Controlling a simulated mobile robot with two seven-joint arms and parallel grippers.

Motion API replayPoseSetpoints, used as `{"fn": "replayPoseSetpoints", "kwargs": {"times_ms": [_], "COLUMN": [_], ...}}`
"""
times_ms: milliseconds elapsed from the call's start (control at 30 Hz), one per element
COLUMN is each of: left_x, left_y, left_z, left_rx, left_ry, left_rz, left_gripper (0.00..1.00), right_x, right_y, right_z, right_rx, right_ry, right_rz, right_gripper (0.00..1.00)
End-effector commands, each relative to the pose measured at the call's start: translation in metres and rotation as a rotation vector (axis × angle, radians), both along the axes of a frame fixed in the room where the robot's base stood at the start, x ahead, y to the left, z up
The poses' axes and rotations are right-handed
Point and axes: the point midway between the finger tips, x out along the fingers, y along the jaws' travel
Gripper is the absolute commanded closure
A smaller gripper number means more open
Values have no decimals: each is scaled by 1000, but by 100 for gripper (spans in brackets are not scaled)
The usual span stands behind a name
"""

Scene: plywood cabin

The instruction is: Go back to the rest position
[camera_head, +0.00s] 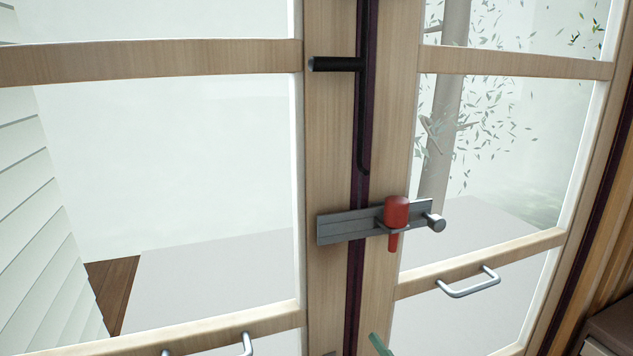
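Neither of my grippers shows in the head view. A wooden double door with large glass panes fills the view. Across its middle seam lies a dark grey metal latch bar (345,226) with a round silver knob (434,222) at its right end. A red peg (396,211) stands upright in a ring on the bar, its narrow tip showing below. A black handle (338,64) sits higher up on the left of the seam.
A silver pull handle (470,285) is on the right door. Another handle (247,344) is partly cut off at the bottom left. A small green piece (379,345) shows at the bottom edge; I cannot tell what it is. A dark box-like thing (612,330) stands at the bottom right.

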Motion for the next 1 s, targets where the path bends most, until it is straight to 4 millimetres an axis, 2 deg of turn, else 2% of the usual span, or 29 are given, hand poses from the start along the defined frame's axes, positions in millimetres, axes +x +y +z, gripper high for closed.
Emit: {"fn": "replayPoseSetpoints", "kwargs": {"times_ms": [33, 133, 200, 300, 400, 500, 600, 1000], "left_x": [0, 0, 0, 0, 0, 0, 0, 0], "left_y": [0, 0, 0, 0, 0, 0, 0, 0], "left_z": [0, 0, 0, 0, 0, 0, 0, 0], "left_rx": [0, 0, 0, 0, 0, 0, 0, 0], "left_ry": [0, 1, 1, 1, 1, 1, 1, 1], "left_rz": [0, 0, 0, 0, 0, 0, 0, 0], "left_gripper": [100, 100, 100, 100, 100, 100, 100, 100], "right_x": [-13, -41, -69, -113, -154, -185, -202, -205], "right_y": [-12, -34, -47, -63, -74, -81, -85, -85], "right_z": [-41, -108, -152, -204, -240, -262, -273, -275], "right_rx": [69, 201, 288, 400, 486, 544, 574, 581], "right_ry": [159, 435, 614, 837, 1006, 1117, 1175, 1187], "right_rz": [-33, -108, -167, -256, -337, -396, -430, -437], "right_gripper": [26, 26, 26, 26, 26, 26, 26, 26]}}
